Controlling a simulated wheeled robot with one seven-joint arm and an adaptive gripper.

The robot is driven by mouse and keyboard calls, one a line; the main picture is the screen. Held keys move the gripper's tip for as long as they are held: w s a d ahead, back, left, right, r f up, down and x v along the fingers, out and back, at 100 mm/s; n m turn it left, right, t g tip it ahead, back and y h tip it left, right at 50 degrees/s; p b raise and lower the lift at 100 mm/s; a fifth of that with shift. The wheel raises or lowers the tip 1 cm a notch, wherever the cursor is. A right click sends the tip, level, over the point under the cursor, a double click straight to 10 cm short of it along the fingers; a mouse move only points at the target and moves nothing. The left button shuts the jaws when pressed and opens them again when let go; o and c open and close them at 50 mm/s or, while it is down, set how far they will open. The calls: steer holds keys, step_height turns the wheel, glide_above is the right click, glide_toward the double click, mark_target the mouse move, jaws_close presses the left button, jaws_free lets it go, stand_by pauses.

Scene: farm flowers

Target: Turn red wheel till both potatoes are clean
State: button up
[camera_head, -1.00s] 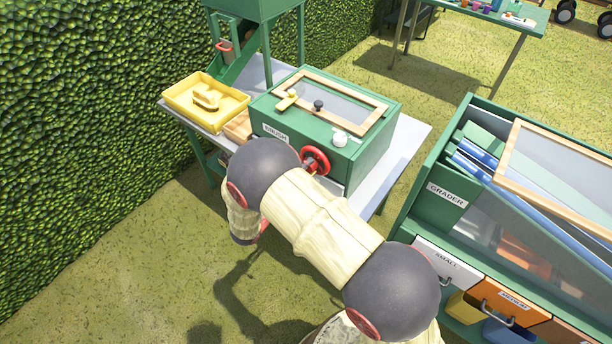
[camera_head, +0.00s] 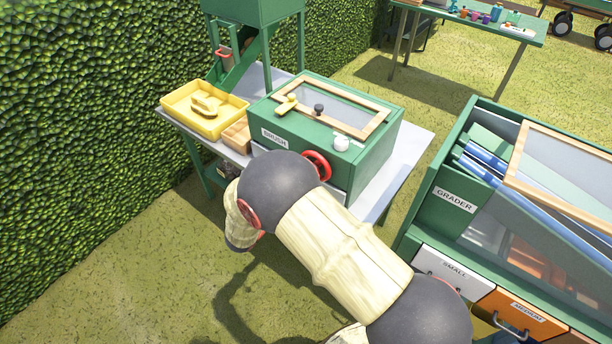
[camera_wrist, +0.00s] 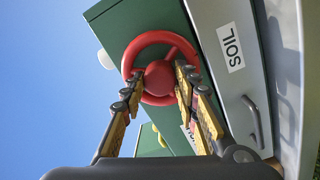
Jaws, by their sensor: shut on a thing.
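The red wheel (camera_head: 318,165) is on the front of the green brush box (camera_head: 301,168); my arm covers part of it in the head view. In the wrist view the red wheel (camera_wrist: 160,68) faces me, with its hub and rim in sight. My gripper (camera_wrist: 158,88) has one finger on each side of the wheel's lower part and is shut on it. The box lid has a framed window (camera_head: 345,105), but no potatoes can be made out through it. My gripper is hidden behind my arm in the head view.
The green grader (camera_head: 440,190) with drawers stands close on the right. A soil drawer (camera_wrist: 235,60) is beside the wheel. A hedge lines the left.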

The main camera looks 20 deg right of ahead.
steer(key=shift+f, duration=0.15)
steer(key=o, duration=1)
steer(key=shift+o, duration=0.8)
steer(key=shift+a, duration=0.1)
steer(key=v, duration=1.1)
steer(key=shift+s+a, duration=0.3)
